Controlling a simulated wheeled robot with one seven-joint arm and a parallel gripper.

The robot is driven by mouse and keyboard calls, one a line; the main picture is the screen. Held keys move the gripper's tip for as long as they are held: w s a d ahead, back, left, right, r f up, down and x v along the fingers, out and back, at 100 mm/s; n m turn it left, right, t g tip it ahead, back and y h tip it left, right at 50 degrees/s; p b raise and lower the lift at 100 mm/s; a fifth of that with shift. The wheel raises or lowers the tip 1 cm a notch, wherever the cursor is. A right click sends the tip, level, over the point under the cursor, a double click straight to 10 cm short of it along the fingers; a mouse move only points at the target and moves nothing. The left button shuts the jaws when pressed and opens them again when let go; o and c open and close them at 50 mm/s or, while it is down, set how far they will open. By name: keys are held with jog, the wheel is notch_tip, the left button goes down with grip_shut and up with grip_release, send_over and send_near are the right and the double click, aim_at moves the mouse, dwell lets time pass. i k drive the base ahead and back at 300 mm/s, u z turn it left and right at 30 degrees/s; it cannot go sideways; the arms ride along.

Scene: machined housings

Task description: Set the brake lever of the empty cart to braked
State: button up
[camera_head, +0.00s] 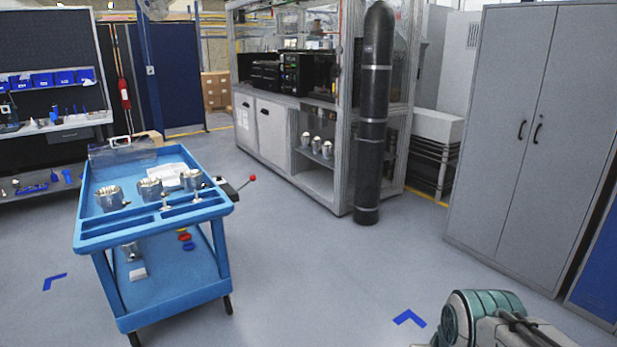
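A blue cart (165,305) stands on the floor at the left. It is not empty: several metal housings (109,197) stand on its top tray, and another metal part (131,251) is on the lower shelf. A lever with a red knob (252,178) sticks out from a dark box at the cart's right side, pointing right and slightly up. I cannot tell whether that is the braked position. No other cart shows. Part of my arm shows at the bottom right, far from the cart; my gripper is out of view.
A workbench (55,128) with blue bins is at the left. A framed machine cabinet (295,135) and a tall black cylinder (373,110) stand behind. Grey lockers (530,130) are at the right. Blue corner marks (409,318) lie on the floor. The middle floor is clear.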

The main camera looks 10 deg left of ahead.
aim_at(253, 179)
jog(key=u, duration=0.45)
jog(key=i, duration=1.3)
jog(key=u, duration=0.6)
jog(key=i, duration=2.1)
jog(key=z, duration=0.35)
